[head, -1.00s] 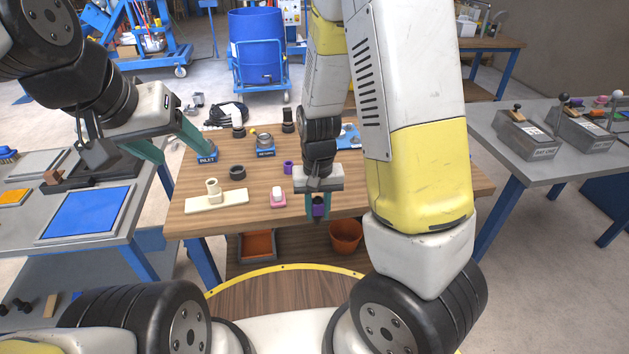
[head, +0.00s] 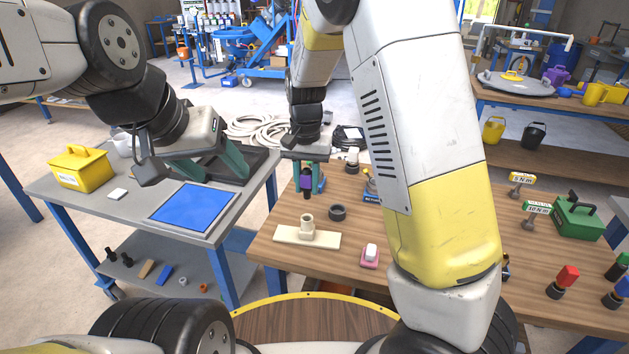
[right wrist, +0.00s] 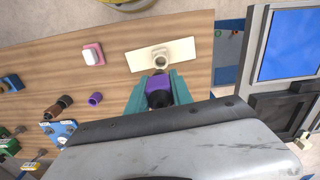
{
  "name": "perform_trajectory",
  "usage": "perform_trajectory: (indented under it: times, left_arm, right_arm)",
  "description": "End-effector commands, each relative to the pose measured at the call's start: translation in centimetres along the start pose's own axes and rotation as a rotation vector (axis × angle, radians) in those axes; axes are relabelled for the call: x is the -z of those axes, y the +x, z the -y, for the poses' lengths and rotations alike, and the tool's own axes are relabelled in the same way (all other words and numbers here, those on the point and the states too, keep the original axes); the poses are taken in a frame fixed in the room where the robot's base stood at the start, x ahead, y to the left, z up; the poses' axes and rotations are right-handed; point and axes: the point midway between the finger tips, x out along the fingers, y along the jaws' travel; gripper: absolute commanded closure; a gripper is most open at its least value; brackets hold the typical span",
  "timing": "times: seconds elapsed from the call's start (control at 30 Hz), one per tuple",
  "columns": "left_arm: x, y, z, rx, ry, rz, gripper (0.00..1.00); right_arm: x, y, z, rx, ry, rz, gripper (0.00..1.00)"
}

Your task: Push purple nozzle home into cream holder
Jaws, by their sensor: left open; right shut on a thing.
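The cream holder (head: 307,228), an upright socket on a flat cream plate (head: 325,241), stands on the wooden table's left part. It also shows in the right wrist view (right wrist: 161,57). My right gripper (head: 308,190) is shut on the purple nozzle (head: 306,182), which has a dark lower end pointing down. In the right wrist view the nozzle (right wrist: 157,82) sits between the teal fingers, close to the holder in the picture. In the head view the nozzle is above and apart from the holder. My left gripper (head: 228,165) is open and empty over the grey table.
A black ring (head: 338,212) and a pink block with a white top (head: 370,254) lie near the cream plate. A purple ring (right wrist: 95,99) lies on the wooden table. The grey table at left carries a blue mat (head: 193,207) and a yellow box (head: 80,168).

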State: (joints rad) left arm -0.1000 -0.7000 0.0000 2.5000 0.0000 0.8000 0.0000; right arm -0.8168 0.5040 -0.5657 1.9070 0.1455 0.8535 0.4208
Motion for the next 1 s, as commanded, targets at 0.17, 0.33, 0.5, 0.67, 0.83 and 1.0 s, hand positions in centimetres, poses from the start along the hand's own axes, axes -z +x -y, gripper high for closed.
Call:
perform_trajectory:
  times: [0.17,0.33,0.5,0.67,0.83,1.0]
  left_arm:
    - [0.0,0.0,0.0,0.000,0.000,0.000,0.38]
    - [0.0,0.0,0.0,0.000,0.000,0.000,0.38]
    - [0.0,0.0,0.0,0.000,0.000,0.000,0.38]
    - [0.0,0.0,0.0,0.000,0.000,0.000,0.38]
    - [0.0,0.0,0.0,0.000,0.000,0.000,0.38]
    - [0.0,0.0,0.0,0.000,0.000,0.000,0.38]
  right_arm:
    - [0.0,-0.1,0.1,0.000,0.001,0.000,1.00]
    - [0.0,-0.1,0.1,0.000,0.001,0.000,1.00]
    - [0.0,0.4,0.1,-0.001,0.000,0.000,1.00]
    - [0.0,1.7,0.1,-0.001,0.001,0.000,1.00]
    - [0.0,3.4,0.0,-0.001,0.001,0.001,1.00]
    - [0.0,4.8,0.0,-0.001,0.001,0.000,1.00]
